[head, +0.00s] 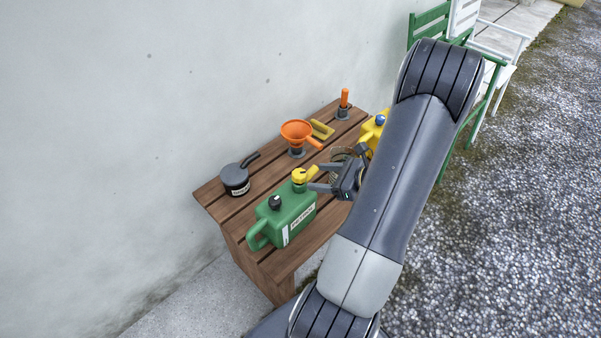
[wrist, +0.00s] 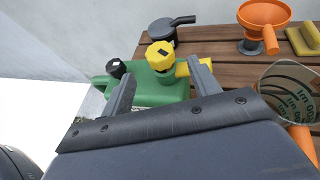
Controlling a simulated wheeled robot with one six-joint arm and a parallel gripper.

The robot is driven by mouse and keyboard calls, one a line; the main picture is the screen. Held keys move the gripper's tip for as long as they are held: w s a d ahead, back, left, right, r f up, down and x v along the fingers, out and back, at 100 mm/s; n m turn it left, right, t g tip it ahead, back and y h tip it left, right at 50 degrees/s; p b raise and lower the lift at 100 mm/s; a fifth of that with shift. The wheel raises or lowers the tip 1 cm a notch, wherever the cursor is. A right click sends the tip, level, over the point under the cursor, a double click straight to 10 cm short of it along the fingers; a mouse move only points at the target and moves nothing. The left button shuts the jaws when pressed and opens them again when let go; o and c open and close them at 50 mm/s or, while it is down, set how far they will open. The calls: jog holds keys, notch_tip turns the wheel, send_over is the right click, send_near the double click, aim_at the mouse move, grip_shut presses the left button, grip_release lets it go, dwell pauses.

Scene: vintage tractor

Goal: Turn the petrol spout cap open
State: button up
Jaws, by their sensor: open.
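A green petrol can (head: 290,218) with a white label stands on the wooden bench; it also shows in the wrist view (wrist: 160,88). A yellow spout cap (head: 298,176) tops its neck and shows as a ridged yellow knob in the wrist view (wrist: 161,56). A yellow spout sticks out to the right of the cap. My gripper (head: 314,178) is open and empty, close to the right of the cap. In the wrist view the cap lies just beyond and between the two fingertips (wrist: 163,73). I cannot tell whether a finger touches the spout.
The wooden bench (head: 228,208) stands against a pale wall. A dark lidded pot (head: 236,180), an orange funnel (head: 297,131) and an orange-handled tool (head: 344,101) stand behind. A clear measuring jug (wrist: 290,92) is close on the right. A yellow can (head: 370,132) is partly behind my arm.

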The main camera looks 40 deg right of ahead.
aim_at(299, 173)
jog(key=x, duration=0.7)
jog(key=shift+w+a+f, duration=0.1)
jog(key=shift+w+a, duration=0.1)
jog(key=shift+w, duration=0.05)
jog(key=c, duration=1)
jog(key=shift+y, duration=0.3)
jog(key=n+g+y, duration=0.3)
jog(key=n, duration=0.1)
jog(key=shift+y, duration=0.3)
jog(key=shift+n+g+y+b, duration=0.35)
jog(key=shift+n+g+y, duration=0.55)
jog(key=shift+n+g, duration=0.7)
